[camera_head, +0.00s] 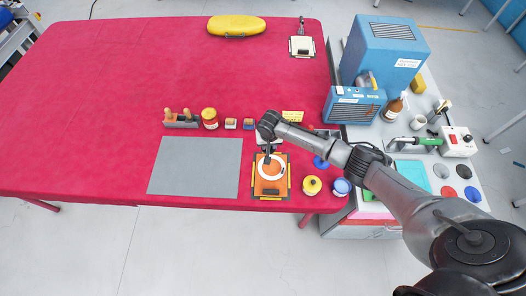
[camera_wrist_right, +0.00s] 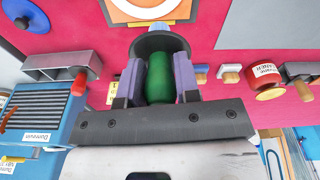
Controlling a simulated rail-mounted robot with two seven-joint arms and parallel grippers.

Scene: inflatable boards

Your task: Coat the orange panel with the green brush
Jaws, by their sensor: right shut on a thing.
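The orange panel (camera_head: 270,187) lies in a dark frame with yellow side strips near the front edge of the red table, with a white ring (camera_head: 263,176) on it. Part of the panel (camera_wrist_right: 118,12) shows at the top of the right wrist view. My right gripper (camera_head: 267,157) is over the far part of the panel. In the right wrist view its purple fingers (camera_wrist_right: 160,80) are shut on the green brush (camera_wrist_right: 160,77) by the handle. My left gripper is out of view.
A grey sheet (camera_head: 195,166) lies left of the panel. Behind it stand a tool rack (camera_head: 181,124), a red can (camera_head: 209,118) and small brushes (camera_head: 231,124). Yellow (camera_head: 312,186) and blue (camera_head: 342,187) pots stand at right. The table's left half is clear.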

